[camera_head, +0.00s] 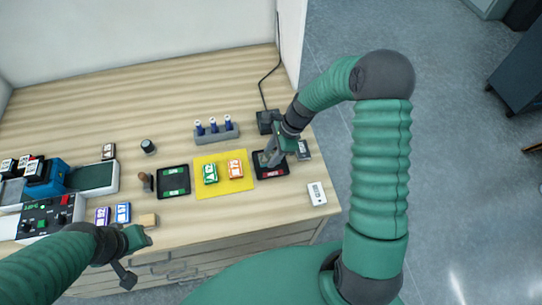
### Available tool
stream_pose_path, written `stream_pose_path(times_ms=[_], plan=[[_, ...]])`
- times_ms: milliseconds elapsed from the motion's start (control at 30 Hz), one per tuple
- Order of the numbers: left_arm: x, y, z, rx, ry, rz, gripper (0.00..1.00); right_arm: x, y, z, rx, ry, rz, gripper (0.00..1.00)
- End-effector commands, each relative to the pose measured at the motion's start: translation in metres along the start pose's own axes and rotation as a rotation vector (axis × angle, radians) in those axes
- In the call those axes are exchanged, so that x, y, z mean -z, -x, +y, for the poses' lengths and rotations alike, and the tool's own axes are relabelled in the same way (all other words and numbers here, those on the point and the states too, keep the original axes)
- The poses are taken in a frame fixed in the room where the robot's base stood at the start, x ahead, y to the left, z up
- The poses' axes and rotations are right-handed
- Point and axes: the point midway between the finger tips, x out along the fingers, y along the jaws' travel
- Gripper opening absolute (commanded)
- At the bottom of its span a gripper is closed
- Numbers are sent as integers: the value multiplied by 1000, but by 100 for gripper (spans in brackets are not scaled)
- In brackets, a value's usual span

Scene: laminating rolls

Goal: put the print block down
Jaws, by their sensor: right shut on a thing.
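My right gripper (272,158) reaches down at the right of the table, over a black pad with a red label (272,174). It is shut on the print block, which is small and mostly hidden by the fingers. I cannot tell whether the block touches the pad. Left of it, a yellow mat (246,186) carries a green block (210,173) and an orange block (235,168). My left gripper (134,242) is at the table's front edge, near a small wooden block (148,220), and I cannot tell if it is open.
A black pad with a green label (173,181) lies left of the mat. A grey rack of blue-and-white bottles (215,133) stands behind it. A white card (317,193) lies near the right edge. A machine with buttons (48,218) and blue and purple blocks (122,212) are at left.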

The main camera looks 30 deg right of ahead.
Motion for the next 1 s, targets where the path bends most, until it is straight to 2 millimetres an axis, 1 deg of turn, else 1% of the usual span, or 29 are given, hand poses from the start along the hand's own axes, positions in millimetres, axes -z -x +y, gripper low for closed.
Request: stream_pose_path(times_ms=[33,100,167,300,333,500,767,833,933,1000], plan=[[1,4,0,0,-1,0,36,3,-8,2,-6,-3,-3,1],[2,6,0,0,-1,0,36,6,-16,1,-3,-1,-1,1],[2,6,0,0,-1,0,36,7,-20,1,0,1,0,1],[1,5,0,0,-1,0,36,6,-21,1,1,2,3,1],[1,5,0,0,-1,0,36,6,-21,1,1,1,3,41],[1,5,0,0,-1,0,36,5,-21,1,1,1,3,62],[1,5,0,0,0,0,36,7,-20,1,1,1,1,62],[1,4,0,0,0,0,36,7,-17,0,2,1,2,62],[0,2,0,0,-1,0,36,7,-3,0,5,1,3,62],[0,-1,0,0,-1,0,36,8,12,0,6,1,4,62]])
